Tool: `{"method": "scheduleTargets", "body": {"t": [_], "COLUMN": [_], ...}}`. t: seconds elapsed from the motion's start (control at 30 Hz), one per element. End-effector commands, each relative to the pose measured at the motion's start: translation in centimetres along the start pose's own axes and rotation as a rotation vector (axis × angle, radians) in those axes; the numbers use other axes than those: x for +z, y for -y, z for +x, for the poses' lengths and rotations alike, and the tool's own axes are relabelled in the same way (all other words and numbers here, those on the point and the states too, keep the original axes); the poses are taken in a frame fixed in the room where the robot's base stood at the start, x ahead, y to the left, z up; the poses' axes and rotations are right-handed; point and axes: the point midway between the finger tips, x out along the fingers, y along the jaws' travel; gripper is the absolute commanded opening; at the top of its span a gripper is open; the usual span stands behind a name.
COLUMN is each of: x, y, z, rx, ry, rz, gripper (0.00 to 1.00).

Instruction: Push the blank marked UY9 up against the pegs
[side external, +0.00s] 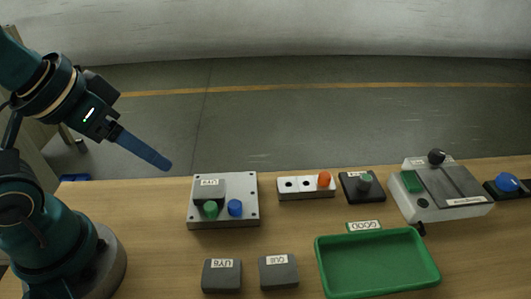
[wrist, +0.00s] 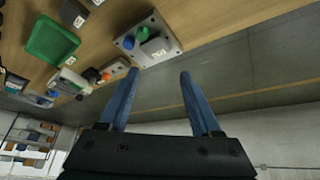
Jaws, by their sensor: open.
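A grey blank (side external: 209,191) with a white label sits on the light grey plate (side external: 247,184), at its back left in the side view. Its label is small and seems to read UY9. A green peg (side external: 210,210) and a blue peg (side external: 235,208) stand on the plate's front half. The green peg partly overlaps the blank in the side view, and I cannot tell whether they touch. The blank also shows in the wrist view (wrist: 156,47), with the plate beyond my fingertips. My gripper (side external: 168,165) is open and empty, in the air left of the plate and above it.
Two more labelled grey blanks (side external: 222,275) (side external: 278,272) lie in front. A green tray (side external: 375,265) stands front right. A white block with an orange knob (side external: 324,179), a black block (side external: 361,186) and a grey fixture (side external: 440,188) stand to the right. The table left of the plate is clear.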

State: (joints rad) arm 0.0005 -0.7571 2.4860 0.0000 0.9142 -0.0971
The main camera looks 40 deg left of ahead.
Motion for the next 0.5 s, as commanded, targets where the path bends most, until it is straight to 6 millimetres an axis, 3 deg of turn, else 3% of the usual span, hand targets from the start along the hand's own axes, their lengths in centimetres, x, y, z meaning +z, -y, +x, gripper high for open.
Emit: {"method": "scheduleTargets", "body": {"t": [0.03, 0.2, 0.37, 0.5], "x": [0.4, 0.3, 0.5, -0.2], "y": [0.0, 0.0, 0.3, 0.8], "z": [0.3, 0.3, -0.2, -0.8], "rx": [-0.001, -0.001, -0.022, -0.072], "ry": [0.010, 0.012, 0.032, 0.071], "rz": [0.038, 0.035, -0.250, -0.600], "gripper": [0.65, 0.00, 0.00, 0.00]}}
